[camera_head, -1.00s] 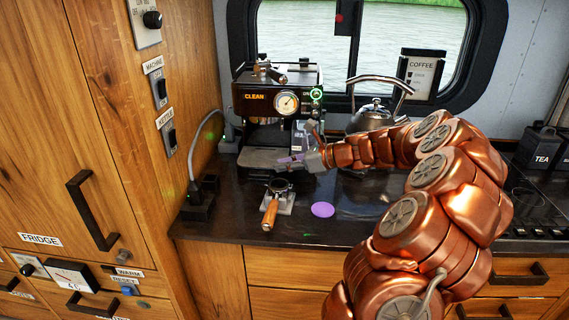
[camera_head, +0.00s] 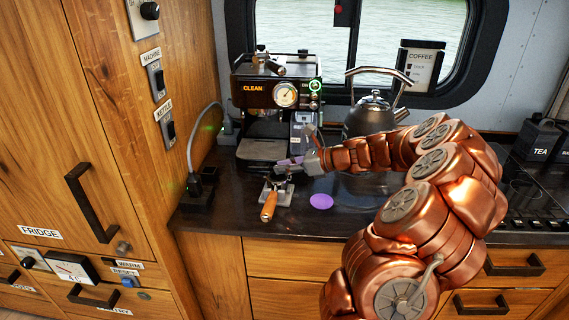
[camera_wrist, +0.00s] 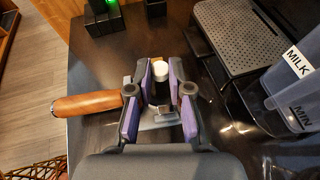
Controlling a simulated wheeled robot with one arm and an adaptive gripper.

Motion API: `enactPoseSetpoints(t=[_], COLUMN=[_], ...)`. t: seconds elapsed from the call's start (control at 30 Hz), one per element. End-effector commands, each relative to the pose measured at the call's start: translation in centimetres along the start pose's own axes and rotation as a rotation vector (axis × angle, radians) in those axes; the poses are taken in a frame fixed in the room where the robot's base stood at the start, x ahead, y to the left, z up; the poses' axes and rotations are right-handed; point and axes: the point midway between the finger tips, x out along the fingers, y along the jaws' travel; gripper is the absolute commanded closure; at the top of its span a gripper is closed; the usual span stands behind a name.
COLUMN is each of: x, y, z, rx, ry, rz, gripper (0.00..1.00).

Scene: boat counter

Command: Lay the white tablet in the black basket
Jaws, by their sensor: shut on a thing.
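The white tablet (camera_wrist: 160,70) is a small white cylinder between the fingertips of my gripper (camera_wrist: 160,80) in the wrist view. My gripper is shut on it, and its purple finger pads are on both sides. In the head view my gripper (camera_head: 288,163) hangs just above the portafilter; the tablet is too small to make out there. The black basket (camera_head: 277,184) is the dark head of the portafilter with a wooden handle (camera_head: 269,206), resting on a metal stand. In the wrist view the fingers hide most of the basket; the wooden handle (camera_wrist: 86,103) points left.
The coffee machine (camera_head: 262,95) with its drip tray (camera_wrist: 232,35) stands just behind. A clear MILK jug (camera_wrist: 295,85) is close to the right of my gripper. A purple disc (camera_head: 321,201) lies on the counter, and a kettle (camera_head: 372,115) stands at the back right.

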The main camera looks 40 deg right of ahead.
Motion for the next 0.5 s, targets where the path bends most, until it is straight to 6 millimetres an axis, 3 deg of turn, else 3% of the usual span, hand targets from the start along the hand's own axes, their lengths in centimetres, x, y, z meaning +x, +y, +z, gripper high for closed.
enactPoseSetpoints(t=[0.5], x=[0.8], y=[0.0], z=[-1.9], rx=[-0.001], ry=[-0.001], rz=[0.001], gripper=[0.99])
